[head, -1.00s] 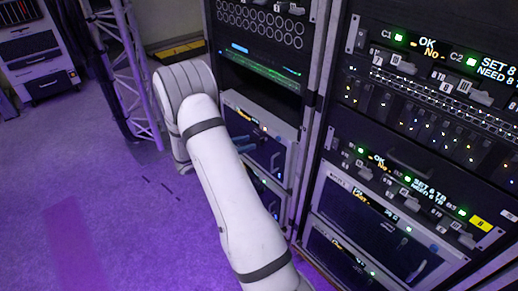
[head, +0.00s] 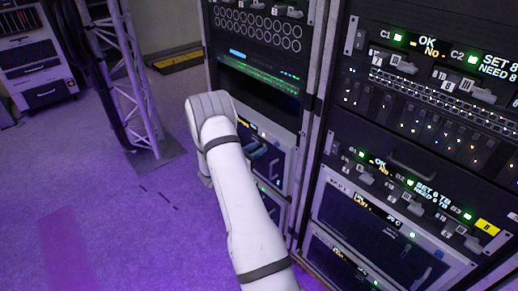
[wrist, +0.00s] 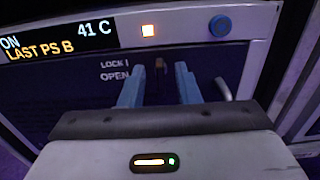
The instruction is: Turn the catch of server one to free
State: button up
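A server front (wrist: 60,92) fills the wrist view, with a dark blue panel and a display (wrist: 60,38) reading "ON", "41 C" and "LAST PS B". A small brownish catch (wrist: 161,67) sits near the printed words LOCK and OPEN. My gripper (wrist: 160,80) is open, its two blue fingers on either side of the catch, with a gap visible between them. I cannot tell whether they touch the panel. In the head view this server (head: 277,165) is in the left rack, partly hidden by my arm, and my gripper (head: 262,158) is close to its front.
A second rack (head: 420,130) stands to the right. A truss (head: 125,75) stands left of my arm; purple floor lies open there.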

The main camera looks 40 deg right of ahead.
jog(key=shift+c, duration=0.3)
grip_shut()
jog(key=n+p, duration=0.2)
jog(key=n, duration=0.2)
jog(key=n+p, duration=0.1)
jog(key=n, duration=0.3)
jog(key=shift+w+n+p, duration=0.2)
jog(key=shift+n+p, duration=0.15)
jog(key=shift+n, duration=0.05)
jog(key=n+p, duration=0.1)
jog(key=n, duration=0.3)
jog(key=shift+a+p, duration=0.1)
jog(key=shift+p, duration=0.25)
jog(key=n+p, duration=0.1)
jog(key=n, duration=0.4)
jog(key=shift+f+n, duration=0.1)
jog(key=shift+n, duration=0.2)
